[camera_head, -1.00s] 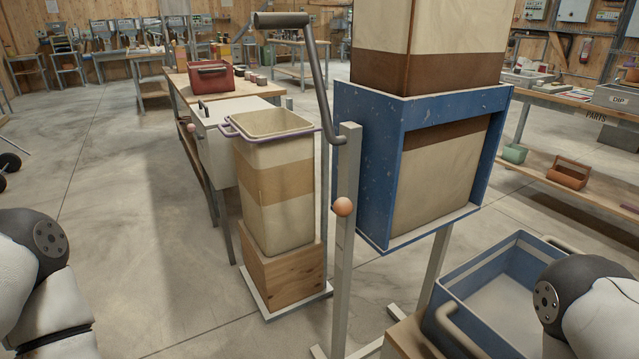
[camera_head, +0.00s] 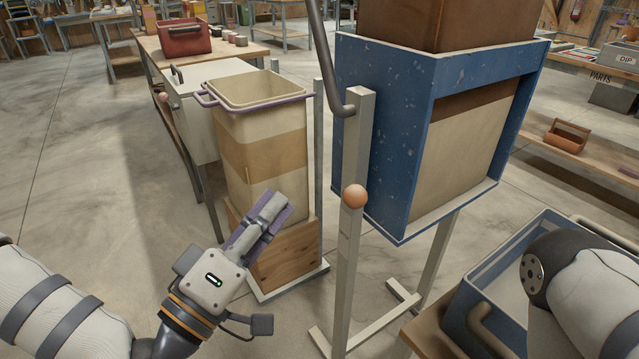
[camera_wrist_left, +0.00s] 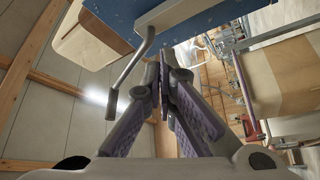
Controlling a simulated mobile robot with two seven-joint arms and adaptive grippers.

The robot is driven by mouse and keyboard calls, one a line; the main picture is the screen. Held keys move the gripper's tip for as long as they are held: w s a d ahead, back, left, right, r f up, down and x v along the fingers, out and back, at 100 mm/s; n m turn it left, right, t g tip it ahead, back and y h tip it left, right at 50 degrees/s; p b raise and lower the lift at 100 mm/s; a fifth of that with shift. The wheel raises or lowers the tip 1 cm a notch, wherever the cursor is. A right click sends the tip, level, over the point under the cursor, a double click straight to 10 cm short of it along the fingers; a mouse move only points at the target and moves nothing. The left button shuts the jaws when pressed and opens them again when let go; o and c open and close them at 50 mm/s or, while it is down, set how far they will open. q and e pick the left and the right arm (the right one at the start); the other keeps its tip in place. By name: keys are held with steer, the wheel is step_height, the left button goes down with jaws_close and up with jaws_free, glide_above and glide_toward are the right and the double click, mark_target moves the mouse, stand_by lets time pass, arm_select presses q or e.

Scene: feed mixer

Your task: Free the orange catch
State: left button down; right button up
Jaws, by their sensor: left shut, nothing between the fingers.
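An orange ball knob (camera_head: 355,196), which looks like the orange catch, sits on the front of a grey upright post (camera_head: 349,250) beside the blue hopper frame (camera_head: 385,140). My left gripper (camera_head: 277,203) is shut and empty, its purple-padded fingers pointing up and right in front of the tall cream bin (camera_head: 262,130). It is left of the orange knob and apart from it in the picture. The left wrist view also shows the closed fingers (camera_wrist_left: 163,62); I cannot make out the knob there. My right gripper is out of view.
A bent grey crank handle (camera_head: 325,60) hangs by the post top and shows in the left wrist view (camera_wrist_left: 130,72). A blue crate (camera_head: 475,290) stands at right beside my right arm. A wooden block (camera_head: 285,258) supports the bin. Open floor lies at left.

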mark_target(354, 196)
arm_select(q)
steer(key=x, duration=1)
steer(key=s+d+f, duration=0.2)
steer(key=shift+s+d+f+p, duration=0.2)
steer(key=shift+d+p, duration=0.1)
steer(key=shift+p, duration=0.05)
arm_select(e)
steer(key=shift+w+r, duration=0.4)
arm_select(q)
steer(key=shift+w, duration=0.1)
